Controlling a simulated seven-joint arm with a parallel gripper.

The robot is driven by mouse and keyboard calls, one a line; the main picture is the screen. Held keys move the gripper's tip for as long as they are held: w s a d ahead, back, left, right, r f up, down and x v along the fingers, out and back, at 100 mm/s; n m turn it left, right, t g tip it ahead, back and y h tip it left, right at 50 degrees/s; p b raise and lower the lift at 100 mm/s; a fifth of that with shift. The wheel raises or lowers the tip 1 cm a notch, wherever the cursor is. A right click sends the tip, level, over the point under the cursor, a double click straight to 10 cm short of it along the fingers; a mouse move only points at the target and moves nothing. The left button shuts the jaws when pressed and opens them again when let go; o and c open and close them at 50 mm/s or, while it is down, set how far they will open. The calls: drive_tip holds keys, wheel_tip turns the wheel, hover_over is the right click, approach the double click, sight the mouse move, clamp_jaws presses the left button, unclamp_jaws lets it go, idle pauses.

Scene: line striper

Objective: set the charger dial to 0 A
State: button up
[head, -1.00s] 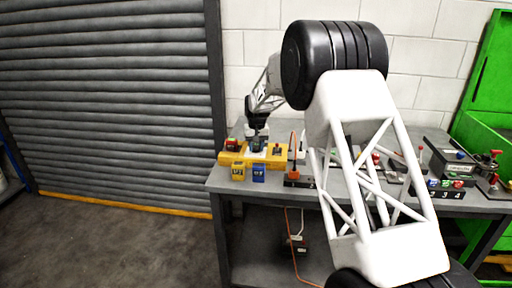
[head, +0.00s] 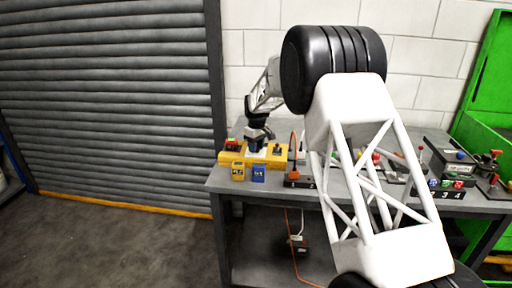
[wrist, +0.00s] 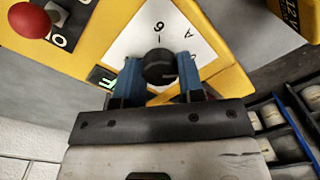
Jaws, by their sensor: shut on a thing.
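The charger is a yellow box (head: 231,158) at the left end of the workbench in the head view. In the wrist view its white dial face (wrist: 145,28) shows a "6" and an "A" beside a round black knob (wrist: 159,67). My gripper (wrist: 160,70) has its blue fingers on either side of the knob and is shut on it. The fingers and knob hide part of the dial face, and I cannot tell which value the dial is at. In the head view my gripper (head: 257,143) is over the box, and the knob is hidden.
A red round knob (wrist: 29,20) on a switch is at the upper left of the wrist view. My arm covers the bench's middle.

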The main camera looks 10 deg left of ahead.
idle(0.3)
drive_tip(key=o, duration=0.9)
drive_tip(key=shift+r, duration=0.15)
drive_tip(key=shift+w+d+r, duration=0.1)
drive_tip(key=shift+r, duration=3.65)
drive_tip(key=shift+r, duration=0.1)
